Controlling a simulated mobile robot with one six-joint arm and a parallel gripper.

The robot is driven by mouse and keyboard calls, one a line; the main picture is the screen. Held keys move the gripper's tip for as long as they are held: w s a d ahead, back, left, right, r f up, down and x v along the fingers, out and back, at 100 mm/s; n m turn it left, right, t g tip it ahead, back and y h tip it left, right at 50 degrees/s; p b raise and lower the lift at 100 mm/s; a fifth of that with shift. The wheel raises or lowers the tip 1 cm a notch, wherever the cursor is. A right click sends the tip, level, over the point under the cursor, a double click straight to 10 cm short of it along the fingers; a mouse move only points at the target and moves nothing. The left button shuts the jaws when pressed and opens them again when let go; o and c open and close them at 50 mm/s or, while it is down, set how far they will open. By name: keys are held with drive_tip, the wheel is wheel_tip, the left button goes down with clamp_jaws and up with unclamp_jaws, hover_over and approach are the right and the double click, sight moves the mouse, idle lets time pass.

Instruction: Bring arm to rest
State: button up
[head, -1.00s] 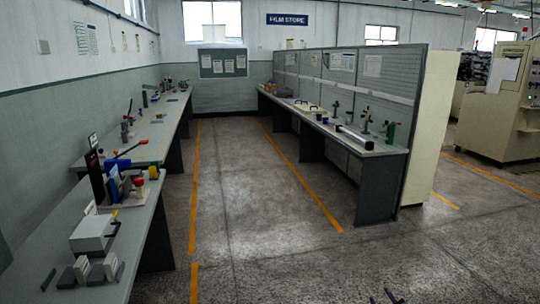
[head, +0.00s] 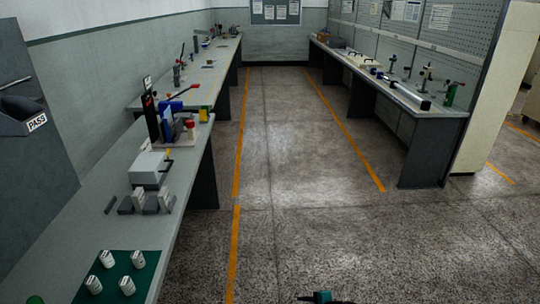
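A small part of my arm's end, dark with a teal piece, shows at the bottom edge of the head view, right of centre. I take it to be my gripper (head: 322,298). It is over the bare floor, apart from the benches. Most of it is cut off by the frame, so its fingers and anything between them cannot be made out.
The left bench (head: 75,215) bears a green mat (head: 113,272) with several pale spindles, a grey box (head: 149,169) and a blue fixture (head: 170,122). A PASS bin (head: 25,115) stands at far left. The right bench (head: 440,110) holds tools. The aisle is clear.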

drive_tip(key=s+a+f+n+g, duration=0.3)
drive_tip(key=s+n, duration=0.1)
drive_tip(key=s, duration=0.3)
drive_tip(key=s+a+f+n+g, duration=0.3)
drive_tip(key=s+f+n, duration=0.1)
drive_tip(key=s, duration=0.4)
drive_tip(key=s+d+n+g+h, duration=0.5)
drive_tip(key=s+d+n, duration=0.2)
drive_tip(key=s+d, duration=0.3)
drive_tip(key=s, duration=0.2)
drive_tip(key=shift+s+h, duration=0.4)
drive_tip(key=shift+f, duration=0.15)
drive_tip(key=c, duration=0.3)
